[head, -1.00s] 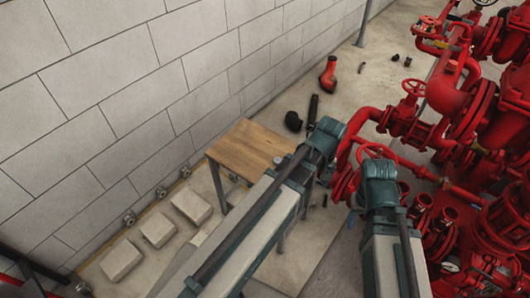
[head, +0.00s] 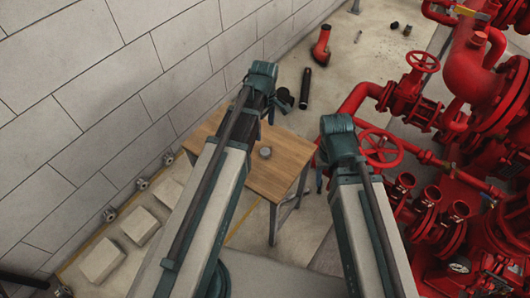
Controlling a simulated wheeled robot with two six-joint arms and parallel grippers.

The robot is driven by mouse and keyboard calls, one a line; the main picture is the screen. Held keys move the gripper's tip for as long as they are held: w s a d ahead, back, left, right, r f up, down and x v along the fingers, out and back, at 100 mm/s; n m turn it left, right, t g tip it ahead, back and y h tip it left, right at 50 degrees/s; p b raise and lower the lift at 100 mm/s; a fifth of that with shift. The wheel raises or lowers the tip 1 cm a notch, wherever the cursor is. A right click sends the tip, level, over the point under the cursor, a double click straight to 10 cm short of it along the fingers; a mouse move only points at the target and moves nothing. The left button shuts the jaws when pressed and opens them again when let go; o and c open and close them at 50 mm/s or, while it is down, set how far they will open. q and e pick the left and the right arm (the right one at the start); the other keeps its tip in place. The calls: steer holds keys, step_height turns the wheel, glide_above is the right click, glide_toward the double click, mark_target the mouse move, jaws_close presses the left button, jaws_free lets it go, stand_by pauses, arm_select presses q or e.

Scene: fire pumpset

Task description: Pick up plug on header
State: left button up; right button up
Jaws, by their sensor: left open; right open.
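The red header (head: 430,200) with several short upturned pipe stubs stands at the lower right. I cannot tell a plug on it for certain at this size. My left gripper (head: 271,112) is open and mostly hidden behind its arm, over the back part of the wooden table (head: 287,160). My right gripper (head: 319,178) is open and partly hidden under its arm, between the table's right edge and a red handwheel (head: 380,148). Both grippers are apart from the header's stubs, to their left. A small round grey piece (head: 265,152) lies on the table.
Red pumps, pipes and valves fill the right side, with another handwheel (head: 423,61) higher up. A block wall (head: 100,100) runs along the left. A black pipe (head: 305,88) and a red elbow (head: 321,42) are on the floor behind the table. Pale blocks (head: 102,260) lie lower left.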

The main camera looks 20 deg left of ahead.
arm_select(q)
steer(key=b, duration=0.7)
glide_above(265, 151)
step_height(265, 151, down, 8)
steer(key=shift+r, duration=0.1)
step_height(265, 151, down, 5)
steer(key=b, duration=0.5)
steer(key=shift+d+f, duration=0.1)
steer(key=shift+f, duration=0.1)
steer(key=shift+r, duration=0.1)
jaws_close()
